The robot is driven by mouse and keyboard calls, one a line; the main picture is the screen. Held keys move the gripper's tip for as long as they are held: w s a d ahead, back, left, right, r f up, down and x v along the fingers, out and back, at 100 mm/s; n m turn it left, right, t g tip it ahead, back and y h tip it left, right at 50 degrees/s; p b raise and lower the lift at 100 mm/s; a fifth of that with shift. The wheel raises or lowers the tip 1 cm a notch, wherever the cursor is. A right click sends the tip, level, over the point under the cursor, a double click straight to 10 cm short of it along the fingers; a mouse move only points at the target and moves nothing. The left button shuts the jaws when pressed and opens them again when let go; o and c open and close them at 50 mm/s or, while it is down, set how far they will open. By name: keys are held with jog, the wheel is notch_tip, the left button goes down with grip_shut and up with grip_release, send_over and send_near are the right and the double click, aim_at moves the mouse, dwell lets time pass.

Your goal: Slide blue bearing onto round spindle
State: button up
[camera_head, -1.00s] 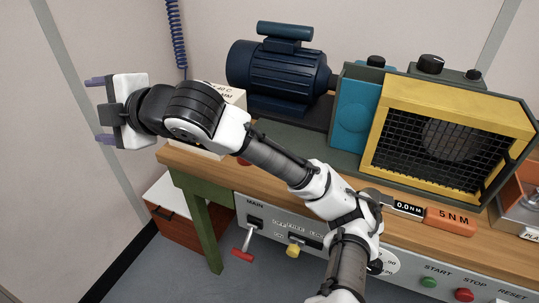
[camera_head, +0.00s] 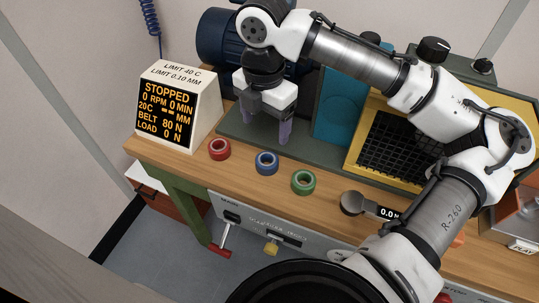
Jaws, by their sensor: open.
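The blue bearing (camera_head: 276,166), a ring lying flat, is on the wooden bench near its front edge. It sits between a red ring and a green ring. My gripper (camera_head: 268,139) points down above the green machine base, a little behind the blue bearing in the picture. Its purple fingers are apart and nothing shows between them. I cannot make out a round spindle; my arm and gripper cover part of the machine.
The red ring (camera_head: 219,158) and green ring (camera_head: 303,191) flank the blue bearing. A display box (camera_head: 205,113) reads STOPPED. A dark blue motor (camera_head: 213,40) stands behind. A yellow guard frame (camera_head: 362,147) and torque tool (camera_head: 352,204) are to the right. Levers hang below the bench edge.

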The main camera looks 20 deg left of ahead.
send_over(266, 155)
jog(key=s, duration=0.2)
notch_tip(266, 155, down, 6)
jog(key=shift+w+d+f+p, duration=0.15)
jog(key=shift+f+p, duration=0.1)
jog(key=shift+f, duration=0.7)
jog(key=shift+s+d+f+p, duration=0.1)
jog(key=shift+f+p, duration=0.2)
jog(key=shift+f, duration=0.6)
jog(key=shift+w+d+f+p, duration=0.15)
jog(key=shift+f+p, duration=0.1)
jog(key=shift+f, duration=0.7)
jog(key=shift+c, duration=0.2)
jog(key=c, duration=1.1)
jog(key=shift+r, duration=0.15)
notch_tip(266, 155, up, 20)
jog(key=shift+f+b, duration=0.1)
jog(key=shift+b, duration=0.7)
